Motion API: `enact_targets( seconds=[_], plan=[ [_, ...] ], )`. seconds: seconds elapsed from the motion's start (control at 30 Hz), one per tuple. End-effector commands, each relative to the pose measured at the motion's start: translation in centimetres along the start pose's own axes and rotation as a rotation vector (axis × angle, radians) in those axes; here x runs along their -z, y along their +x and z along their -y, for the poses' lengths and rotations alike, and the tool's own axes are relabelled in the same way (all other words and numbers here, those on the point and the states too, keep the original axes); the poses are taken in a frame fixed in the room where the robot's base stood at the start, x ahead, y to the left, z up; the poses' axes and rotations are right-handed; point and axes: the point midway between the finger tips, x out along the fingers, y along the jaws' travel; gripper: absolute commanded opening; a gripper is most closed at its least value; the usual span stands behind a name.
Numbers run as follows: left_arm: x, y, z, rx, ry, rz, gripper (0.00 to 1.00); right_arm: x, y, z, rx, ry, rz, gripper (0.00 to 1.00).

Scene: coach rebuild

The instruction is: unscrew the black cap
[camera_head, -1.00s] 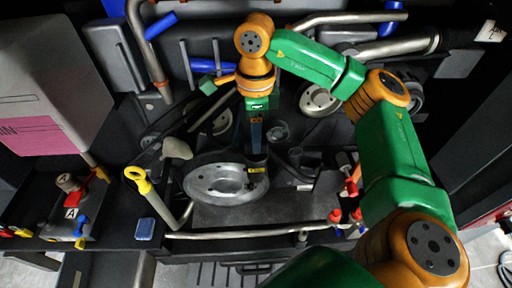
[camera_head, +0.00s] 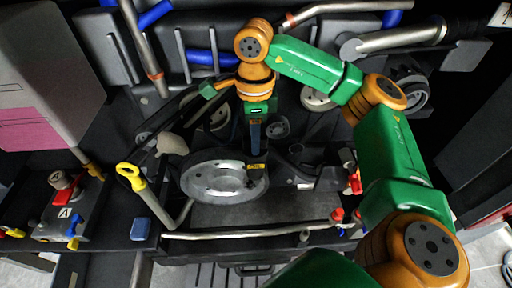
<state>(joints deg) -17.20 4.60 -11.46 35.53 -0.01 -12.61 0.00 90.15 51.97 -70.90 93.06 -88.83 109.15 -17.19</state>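My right gripper (camera_head: 256,152) points down in the middle of the engine bay, at the upper right edge of a round grey metal disc (camera_head: 205,181). Its dark fingers show as one narrow strip, so I cannot tell whether they are open or hold anything. A small yellow tag (camera_head: 256,167) shows just below the fingertips. I cannot pick out the black cap for certain; dark parts lie around the fingers, and the gripper may hide it. My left gripper is not in view.
A yellow-handled dipstick (camera_head: 131,174) and bent grey pipe stand left of the disc. A metal rail (camera_head: 250,234) crosses the front. A blue block (camera_head: 140,229) and a red-topped unit (camera_head: 62,204) sit on the left. Pipes and blue hoses (camera_head: 211,58) crowd the back.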

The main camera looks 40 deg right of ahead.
Motion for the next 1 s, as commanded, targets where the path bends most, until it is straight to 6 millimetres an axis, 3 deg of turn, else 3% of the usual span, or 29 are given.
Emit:
enact_targets(
  seconds=[0.03, 0.1, 0.5, 0.8, 1.0],
  plan=[
    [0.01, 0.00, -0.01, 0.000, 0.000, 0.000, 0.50, 0.01, 0.00, 0.00, 0.000, 0.000, 0.000, 0.18],
    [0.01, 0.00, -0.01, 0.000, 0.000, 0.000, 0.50, 0.01, 0.00, 0.01, 0.000, 0.000, 0.000, 0.00],
    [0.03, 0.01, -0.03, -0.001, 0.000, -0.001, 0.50, 0.01, 0.00, 0.02, 0.001, -0.008, 0.000, 0.00],
    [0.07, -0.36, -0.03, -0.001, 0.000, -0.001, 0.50, 0.02, -0.01, -0.01, 0.000, -0.501, -0.001, 0.00],
    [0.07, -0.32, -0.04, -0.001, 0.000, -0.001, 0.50, 0.02, 0.00, 0.01, 0.001, -0.527, -0.001, 0.00]
  ],
)
